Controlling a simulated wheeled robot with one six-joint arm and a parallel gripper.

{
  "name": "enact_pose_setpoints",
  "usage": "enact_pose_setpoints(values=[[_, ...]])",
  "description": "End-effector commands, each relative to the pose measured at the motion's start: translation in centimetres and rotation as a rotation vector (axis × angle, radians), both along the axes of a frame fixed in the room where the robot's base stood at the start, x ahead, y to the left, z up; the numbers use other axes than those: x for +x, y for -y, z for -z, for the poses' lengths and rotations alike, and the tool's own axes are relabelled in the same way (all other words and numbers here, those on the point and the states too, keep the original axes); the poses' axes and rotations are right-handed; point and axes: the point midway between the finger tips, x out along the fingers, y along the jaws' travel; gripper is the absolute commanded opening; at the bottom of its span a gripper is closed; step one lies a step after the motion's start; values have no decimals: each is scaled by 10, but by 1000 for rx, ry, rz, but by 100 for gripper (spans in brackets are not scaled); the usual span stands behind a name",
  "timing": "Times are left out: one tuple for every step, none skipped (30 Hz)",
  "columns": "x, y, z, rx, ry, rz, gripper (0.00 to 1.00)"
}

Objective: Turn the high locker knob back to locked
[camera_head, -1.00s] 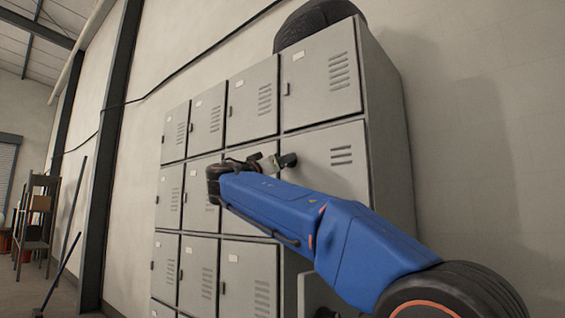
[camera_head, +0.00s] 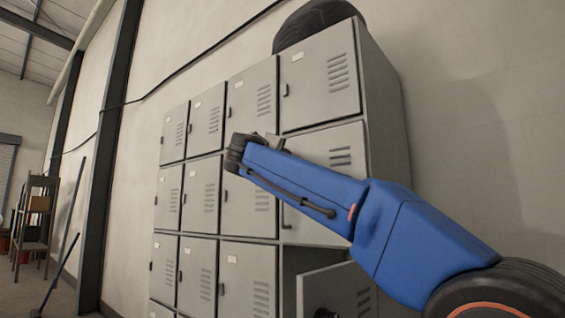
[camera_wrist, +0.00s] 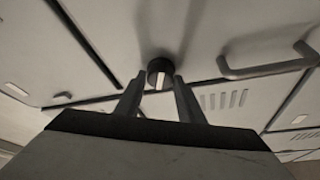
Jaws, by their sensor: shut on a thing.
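A dark round knob (camera_wrist: 160,67) with a pale mark on its face shows in the wrist view, on a grey locker door. My gripper (camera_wrist: 158,84) is shut on it, with one finger on each side of the knob. In the head view my gripper (camera_head: 274,143) is at the left edge of the right-hand locker door (camera_head: 345,136) in the middle row. The knob is hidden there behind my gripper and arm. Which way the knob is turned I cannot tell for sure.
A bar handle (camera_wrist: 268,68) stands out from the door in the wrist view. A lower locker door (camera_head: 335,292) stands open at the bottom right. A black tyre (camera_head: 312,22) lies on top of the lockers. A wooden chair (camera_head: 38,215) stands far left.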

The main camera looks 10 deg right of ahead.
Motion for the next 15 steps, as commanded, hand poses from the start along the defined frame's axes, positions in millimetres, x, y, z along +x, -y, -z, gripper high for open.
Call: enact_pose_setpoints(values=[[0,0,-1,-24,-33,-1,12],[0,0,-1,-40,-54,-1,12],[0,0,-1,-61,-83,-1,12],[0,0,-1,-75,-104,-1,12],[0,0,-1,-90,-124,0,12],[0,0,-1,-108,-150,-1,12],[0,0,-2,-122,-168,0,12],[0,0,-2,-135,-186,0,12],[0,0,-2,-152,-209,0,12],[0,0,-2,-164,-224,-1,12],[0,0,-2,-175,-240,-1,12],[0,0,-2,-189,-259,0,12],[0,0,-2,-198,-272,0,12],[0,0,-2,-207,-285,0,12],[0,0,-2,-218,-299,1,12]])
